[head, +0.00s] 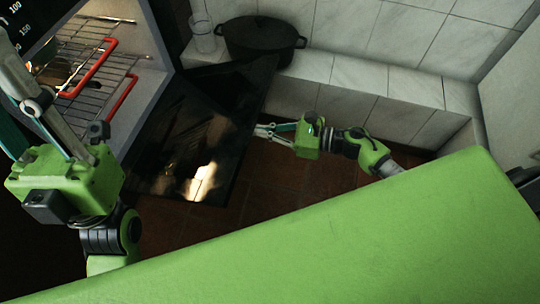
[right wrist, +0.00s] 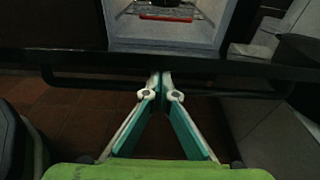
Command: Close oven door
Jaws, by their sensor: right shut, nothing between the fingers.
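The oven door (head: 190,140) hangs open, a dark glossy panel folded down from the oven (head: 150,85) at the left. In the right wrist view, the door's dark edge (right wrist: 75,62) runs across the picture with a dark bar handle (right wrist: 240,93) below it. My right gripper (head: 259,130) is shut and empty, with its tips at the door's outer edge; they overlap the handle in the right wrist view (right wrist: 161,84). I cannot tell if they touch it. My left gripper stands before the oven opening at the left; its fingertips are cut off by the frame.
Wire racks with red front bars (head: 120,100) are inside the lit oven. A black lidded pot (head: 262,40) and a clear glass (head: 203,35) stand on the tiled ledge (head: 340,75) behind the door. Brown floor tiles (head: 285,185) show beside the door.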

